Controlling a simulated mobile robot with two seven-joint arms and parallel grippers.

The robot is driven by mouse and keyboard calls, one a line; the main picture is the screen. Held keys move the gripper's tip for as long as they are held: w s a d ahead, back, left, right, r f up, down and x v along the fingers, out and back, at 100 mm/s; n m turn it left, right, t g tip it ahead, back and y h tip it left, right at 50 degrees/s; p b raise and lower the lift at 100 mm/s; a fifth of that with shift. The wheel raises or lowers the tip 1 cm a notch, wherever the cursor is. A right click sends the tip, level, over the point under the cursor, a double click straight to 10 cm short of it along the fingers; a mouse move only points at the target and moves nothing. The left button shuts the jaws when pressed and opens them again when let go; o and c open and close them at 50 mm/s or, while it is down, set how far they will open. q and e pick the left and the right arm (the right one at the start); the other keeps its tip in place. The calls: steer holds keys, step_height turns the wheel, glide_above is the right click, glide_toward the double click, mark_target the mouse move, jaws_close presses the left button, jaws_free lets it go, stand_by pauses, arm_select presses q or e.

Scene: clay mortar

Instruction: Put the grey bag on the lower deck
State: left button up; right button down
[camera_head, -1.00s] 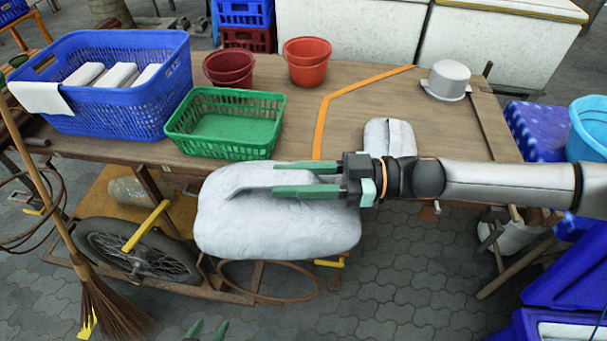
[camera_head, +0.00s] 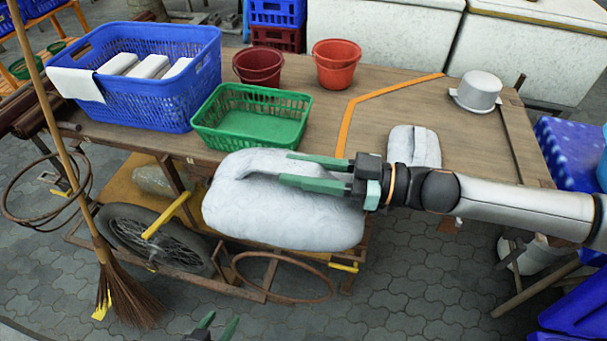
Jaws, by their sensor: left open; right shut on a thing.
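A large, plump pale grey bag (camera_head: 285,218) hangs in front of the cart's near edge. My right gripper (camera_head: 287,167) is shut on its top, with the green fingers reaching in from the right. The lower deck (camera_head: 120,190) is a yellowish board under the tabletop, visible at the left behind the wheel. The bag hides the deck's right part; I cannot tell whether the bag touches the cart. My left gripper (camera_head: 218,327) is open and empty at the bottom edge, mostly cut off.
On the tabletop (camera_head: 370,115) are a blue basket (camera_head: 150,100), a green basket (camera_head: 250,140), red buckets (camera_head: 335,75) and a smaller grey bag (camera_head: 428,147). A clear bag (camera_head: 155,180) lies on the deck. A wheel (camera_head: 150,240), metal ring (camera_head: 285,300) and broom (camera_head: 125,295) stand near.

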steer(key=shift+w+a+r+m+t+h, duration=0.1)
steer(key=shift+a+r+m+t+h, duration=0.1)
steer(key=shift+r+m+t+h, duration=0.7)
steer(key=shift+a+r+m+t+h, duration=0.15)
steer(key=shift+r+m+t, duration=0.45)
steer(key=shift+t, duration=0.75)
steer(key=shift+w+a+r+m+t+h, duration=0.15)
steer(key=shift+r+m+t+h, duration=0.35)
steer(key=shift+m+t, duration=0.55)
steer(key=shift+w+a+r+m+t+h, duration=0.1)
steer(key=shift+r+m+t+h, duration=0.55)
steer(key=shift+t+h, duration=0.25)
steer(key=shift+w+a+r+m+t+h, duration=0.15)
steer(key=shift+r+m+t+h, duration=0.25)
steer(key=shift+m+t+h, duration=0.5)
steer(key=shift+w+r+m+t+h, duration=0.1)
steer(key=shift+r+m+t+h, duration=0.55)
steer(key=shift+h, duration=0.3)
steer(key=shift+f, duration=0.15)
